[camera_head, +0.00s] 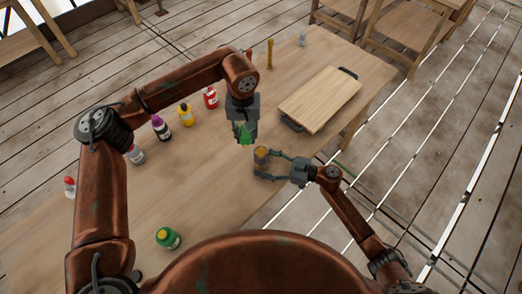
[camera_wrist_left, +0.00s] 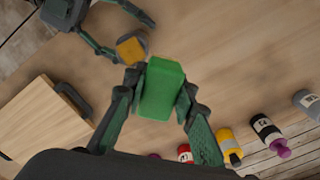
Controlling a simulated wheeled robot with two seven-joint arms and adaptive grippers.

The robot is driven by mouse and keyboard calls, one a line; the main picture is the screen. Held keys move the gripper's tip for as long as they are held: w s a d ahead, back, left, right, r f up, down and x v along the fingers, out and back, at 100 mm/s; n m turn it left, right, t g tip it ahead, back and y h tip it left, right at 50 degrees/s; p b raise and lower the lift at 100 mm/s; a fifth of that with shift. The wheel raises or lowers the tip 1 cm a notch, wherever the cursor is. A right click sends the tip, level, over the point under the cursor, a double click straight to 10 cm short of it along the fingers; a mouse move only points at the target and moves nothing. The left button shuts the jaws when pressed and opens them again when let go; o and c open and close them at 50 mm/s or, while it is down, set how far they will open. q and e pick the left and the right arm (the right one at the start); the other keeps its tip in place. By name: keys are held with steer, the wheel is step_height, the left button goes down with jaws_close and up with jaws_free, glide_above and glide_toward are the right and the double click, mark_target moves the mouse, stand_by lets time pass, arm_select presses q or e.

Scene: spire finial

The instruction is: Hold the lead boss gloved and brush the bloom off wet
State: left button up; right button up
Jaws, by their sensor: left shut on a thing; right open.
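My left gripper (camera_head: 244,128) is shut on a green block (camera_wrist_left: 160,90) and holds it over the table. The block also shows in the head view, mostly covered by the fingers. My right gripper (camera_head: 270,166) is open, with its fingers spread around a small amber-topped piece (camera_head: 261,155) that stands on the table. In the left wrist view this piece (camera_wrist_left: 131,50) shows its orange top between the right fingertips; contact cannot be told. The green block is apart from it in the head view. I cannot make out a lead boss, a glove or a brush for certain.
The wooden table (camera_head: 205,195) carries a row of bottles: red (camera_head: 210,97), yellow (camera_head: 185,114), purple-capped (camera_head: 160,127) and others. A wooden board (camera_head: 320,98) lies at the right. A wooden peg (camera_head: 269,54) stands behind.

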steer(key=v, duration=1.2)
